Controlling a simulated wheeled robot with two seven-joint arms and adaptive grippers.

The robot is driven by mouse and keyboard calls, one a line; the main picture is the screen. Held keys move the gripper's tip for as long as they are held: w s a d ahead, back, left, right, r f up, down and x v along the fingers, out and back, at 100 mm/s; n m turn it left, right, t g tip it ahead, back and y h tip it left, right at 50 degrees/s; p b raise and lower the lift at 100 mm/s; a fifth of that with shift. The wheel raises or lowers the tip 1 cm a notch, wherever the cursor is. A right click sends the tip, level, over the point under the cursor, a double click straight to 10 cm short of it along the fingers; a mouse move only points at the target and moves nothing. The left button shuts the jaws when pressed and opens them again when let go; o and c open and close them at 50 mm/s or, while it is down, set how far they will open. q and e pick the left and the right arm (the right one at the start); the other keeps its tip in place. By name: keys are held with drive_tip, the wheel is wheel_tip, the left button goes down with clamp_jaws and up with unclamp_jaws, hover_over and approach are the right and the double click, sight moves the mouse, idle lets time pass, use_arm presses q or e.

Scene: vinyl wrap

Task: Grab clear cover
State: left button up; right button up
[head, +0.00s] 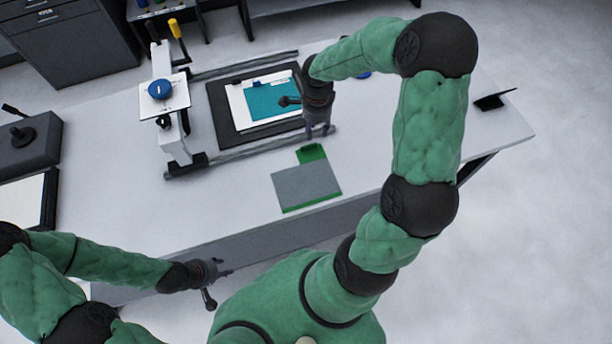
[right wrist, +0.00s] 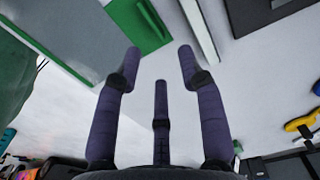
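I cannot make out a clear cover for certain. A teal sheet (head: 268,103) and a white sheet (head: 236,97) lie on a black board (head: 226,131) on the table. My right gripper (head: 319,132) is in front of the board's right side, above the table, and hides part of it. In the right wrist view its three fingers (right wrist: 160,62) are spread with nothing between them. A grey panel with a green edge (head: 306,186) lies near the table's front edge, below the right gripper. My left gripper (head: 218,285) hangs in front of the table, fingers apart and empty.
A slide frame with metal rails (head: 245,149) surrounds the black board. A white platform with a blue knob (head: 160,90) stands at its left. A grey block with a black knob (head: 22,140) sits far left. The table's right end is mostly clear.

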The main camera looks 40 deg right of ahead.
sight(314, 148)
wheel_tip(314, 148, down, 2)
drive_tip(key=shift+f, duration=0.2)
drive_tip(key=shift+a+f, duration=0.1)
drive_tip(key=shift+f, duration=0.4)
wheel_tip(314, 148, down, 4)
drive_tip(key=shift+a+f+b, duration=0.1)
drive_tip(key=shift+f+b, duration=0.05)
drive_tip(key=shift+b, duration=0.5)
clamp_jaws()
